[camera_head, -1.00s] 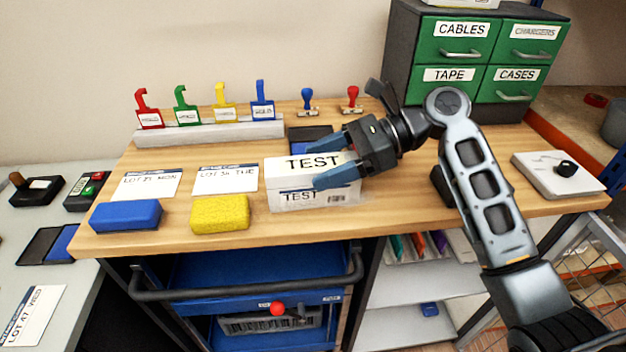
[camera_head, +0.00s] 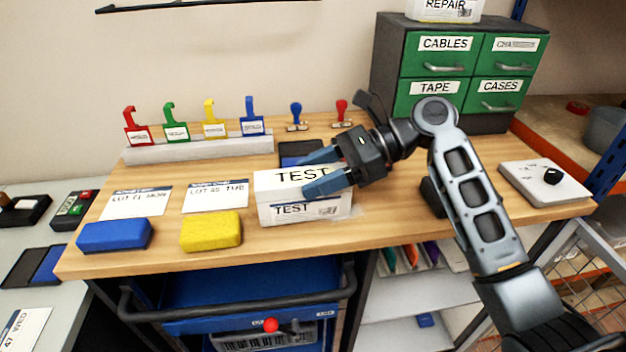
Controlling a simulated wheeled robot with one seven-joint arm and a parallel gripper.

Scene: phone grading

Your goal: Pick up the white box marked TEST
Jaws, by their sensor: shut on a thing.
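The white box marked TEST (camera_head: 282,212) stands upright near the front edge of the wooden table, right of the yellow block. It has TEST on its top and on its front. My gripper (camera_head: 318,170) comes in from the right, with its blue fingers on the box. One finger lies across the top right of the box, and the other is at its far side. The gripper is shut on the box. The far finger's contact is partly hidden. The box looks to be at or very close to table height; I cannot tell whether it is clear of the surface.
A yellow block (camera_head: 211,231) and a blue block (camera_head: 115,236) lie left of the box, with two lot cards behind them. A rack (camera_head: 200,148) with several coloured hooked tags stands at the back. A green drawer cabinet (camera_head: 440,62) stands behind my arm. A white slab (camera_head: 540,186) lies at right.

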